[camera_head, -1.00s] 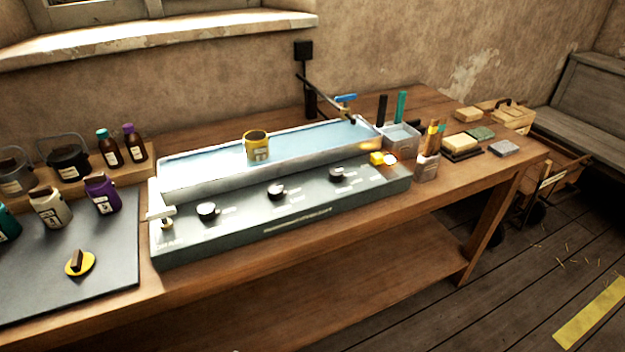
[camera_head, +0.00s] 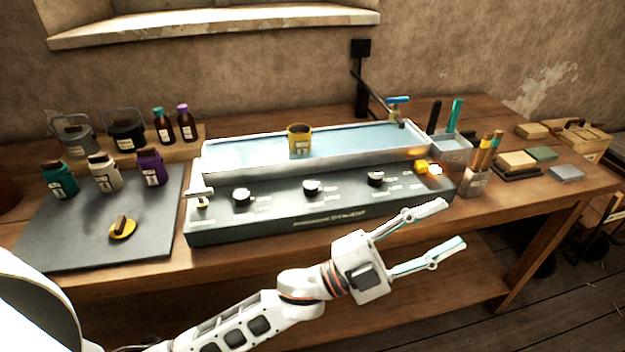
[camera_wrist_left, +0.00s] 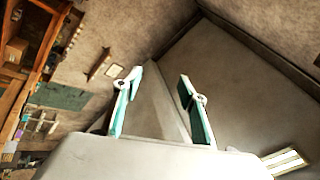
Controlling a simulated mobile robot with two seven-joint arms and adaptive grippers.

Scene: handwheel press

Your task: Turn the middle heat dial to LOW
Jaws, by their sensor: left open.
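The middle heat dial (camera_head: 312,187) is a round dial with a dark rim and light top on the sloped front panel of the grey heated bath (camera_head: 290,226). Small white labels sit to its right, too small to read. Another dial (camera_head: 241,196) is to its left and a third (camera_head: 375,179) to its right. My left gripper (camera_head: 452,225) is open and empty, in front of the bench at the lower right of the middle dial, pointing right and touching nothing. In the left wrist view its fingers (camera_wrist_left: 158,92) are spread, with walls behind them. My right gripper is not in view.
A yellow mug (camera_head: 299,139) stands at the water tray. Jars and bottles crowd the left; brushes (camera_head: 485,152) stand right.

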